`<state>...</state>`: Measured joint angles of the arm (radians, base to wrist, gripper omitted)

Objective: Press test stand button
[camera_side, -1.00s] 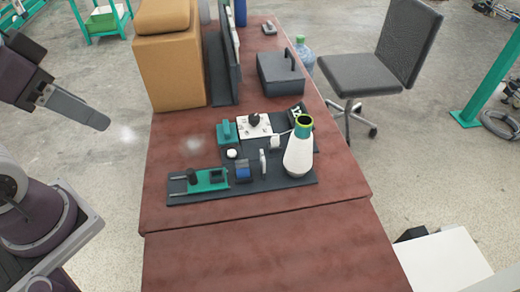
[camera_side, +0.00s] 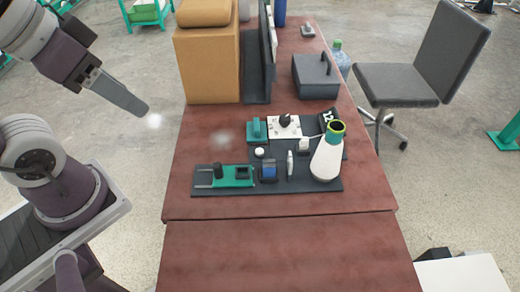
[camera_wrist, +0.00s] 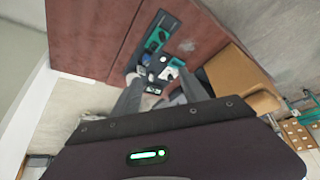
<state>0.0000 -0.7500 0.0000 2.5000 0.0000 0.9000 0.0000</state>
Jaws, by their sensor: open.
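The test stand is a dark flat board (camera_side: 215,189) on the reddish-brown table. It carries a green module with black parts (camera_side: 233,176), a blue block (camera_side: 268,171), a small white round knob (camera_side: 259,152), a white plate with a black knob (camera_side: 285,121) and a white cone with a green and yellow top (camera_side: 326,160). I cannot tell for sure which part is the button. My gripper (camera_side: 143,108) is off the table's left side, above floor level, apart from the stand and empty. In the wrist view, my gripper's fingers (camera_wrist: 159,74) are spread, with the stand seen beyond them.
The table's front (camera_side: 285,255) is bare. An orange-brown box (camera_side: 207,66) and an upright dark panel (camera_side: 258,60) stand at the back left. A dark grey case with a handle (camera_side: 316,77) sits at the back right. A grey chair (camera_side: 400,85) is right of the table.

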